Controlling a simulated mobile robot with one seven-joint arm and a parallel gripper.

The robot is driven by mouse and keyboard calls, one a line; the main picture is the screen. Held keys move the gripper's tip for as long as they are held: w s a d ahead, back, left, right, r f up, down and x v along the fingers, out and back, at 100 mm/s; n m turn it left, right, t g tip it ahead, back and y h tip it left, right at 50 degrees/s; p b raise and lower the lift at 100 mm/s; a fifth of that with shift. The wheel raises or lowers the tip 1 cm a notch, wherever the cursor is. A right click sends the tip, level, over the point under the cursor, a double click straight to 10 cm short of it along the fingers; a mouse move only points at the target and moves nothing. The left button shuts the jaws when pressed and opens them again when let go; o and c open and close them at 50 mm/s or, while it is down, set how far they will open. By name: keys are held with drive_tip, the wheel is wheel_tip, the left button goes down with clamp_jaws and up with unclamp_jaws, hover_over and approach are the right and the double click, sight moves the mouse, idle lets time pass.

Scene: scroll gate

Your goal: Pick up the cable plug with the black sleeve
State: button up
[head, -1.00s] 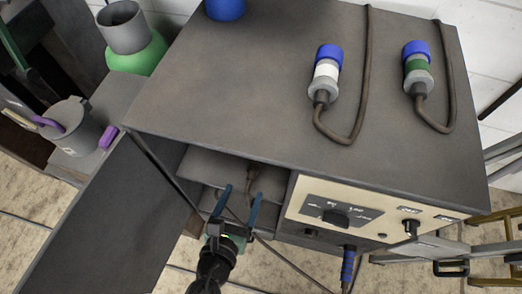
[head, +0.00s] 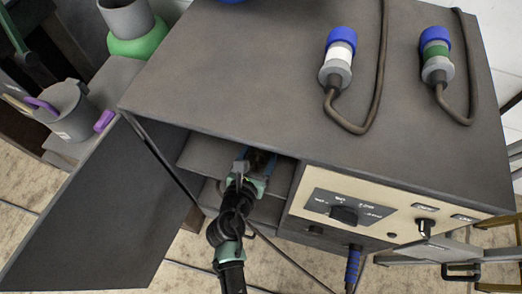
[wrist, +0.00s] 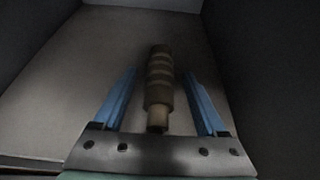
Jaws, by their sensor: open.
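A cable plug (wrist: 159,90) lies on the shelf inside the open compartment of the grey cabinet, seen in the wrist view. It looks dull brown and dark banded in the dim light, so its sleeve colour is hard to tell. My gripper (wrist: 159,75) has its two blue fingers open, one on each side of the plug, with a gap on both sides. In the head view my gripper (head: 260,162) reaches into the compartment and hides the plug.
A white-sleeved plug (head: 338,58) and a green-sleeved plug (head: 436,55) lie on the cabinet top (head: 250,80). The cabinet door (head: 110,210) hangs open at left. A control panel (head: 375,215) is right of the compartment. The compartment walls are close around my gripper.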

drive_tip(key=shift+w+f, duration=0.1)
drive_tip(key=shift+w, duration=0.2)
clamp_jaws()
idle(1.2)
